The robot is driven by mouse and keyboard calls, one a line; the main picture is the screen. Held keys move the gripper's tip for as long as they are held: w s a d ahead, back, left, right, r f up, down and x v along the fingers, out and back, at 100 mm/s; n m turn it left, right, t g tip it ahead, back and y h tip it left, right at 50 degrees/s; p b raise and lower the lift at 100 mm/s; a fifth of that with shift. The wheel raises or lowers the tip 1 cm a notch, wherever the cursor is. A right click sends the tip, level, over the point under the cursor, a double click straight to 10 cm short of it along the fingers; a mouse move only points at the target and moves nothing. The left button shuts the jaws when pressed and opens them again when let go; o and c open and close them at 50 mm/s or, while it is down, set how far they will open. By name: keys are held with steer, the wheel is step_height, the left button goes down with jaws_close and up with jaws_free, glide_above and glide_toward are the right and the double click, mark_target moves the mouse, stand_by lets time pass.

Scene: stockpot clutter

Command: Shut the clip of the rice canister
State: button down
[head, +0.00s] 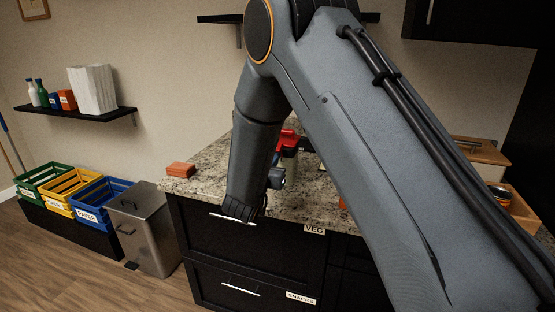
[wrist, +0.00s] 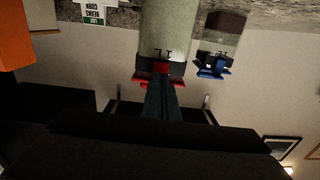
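A canister with pale contents and a "1L" mark (wrist: 165,28) shows upside down in the wrist view. Its lid has a red clip (wrist: 143,80); the pale contents suggest rice, but I see no name on it. The red lid (head: 287,136) also shows in the head view, partly behind my arm. My gripper (wrist: 160,80) has its dark fingers together, with no gap seen between them. The tips overlap the red clip in the wrist view; whether they touch it I cannot tell. The clip's exact position is partly hidden by the fingers.
A second canister with dark contents (wrist: 222,25) and a blue clip (wrist: 212,70) stands close beside it. A list card (wrist: 93,14) and an orange object (wrist: 14,42) are at the other side. A reddish block (head: 181,169) lies on the granite counter (head: 210,178) at left.

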steer(key=p+v, duration=0.2)
steer(key=v, duration=0.5)
stand_by(1.2)
steer(key=shift+r, duration=0.1)
